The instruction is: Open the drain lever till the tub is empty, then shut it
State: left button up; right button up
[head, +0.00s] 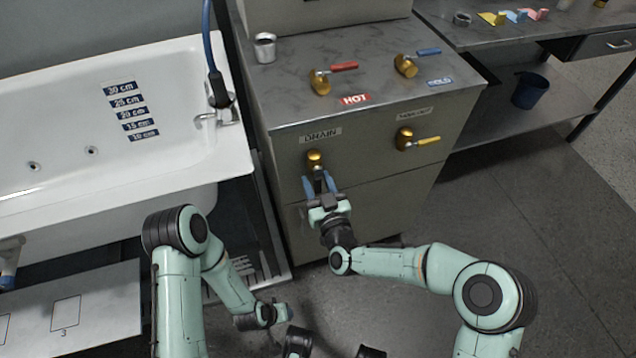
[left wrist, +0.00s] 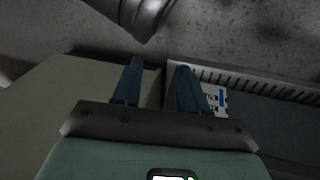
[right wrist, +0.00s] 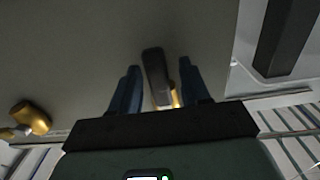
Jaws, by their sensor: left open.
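The brass drain valve (head: 315,158) is on the cabinet front under the DRAIN label (head: 321,135). My right gripper (head: 319,184) is just below the valve with its fingers apart. In the right wrist view the dark drain lever (right wrist: 156,72) shows between the open fingers (right wrist: 158,90), with gaps at both sides. The white tub (head: 180,165) is at the left, with depth labels (head: 128,112) from 30 to 10 cm on its inner wall. I cannot make out a water surface. My left gripper (left wrist: 155,88) is open and empty, low near the floor.
A brass valve with a yellow lever (head: 428,141) is right of the drain valve. Red (head: 344,66) and blue (head: 428,51) levers and a metal cup (head: 264,47) are on the cabinet top. A floor grate (head: 262,265) lies between tub and cabinet.

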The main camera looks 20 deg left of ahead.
grip_shut()
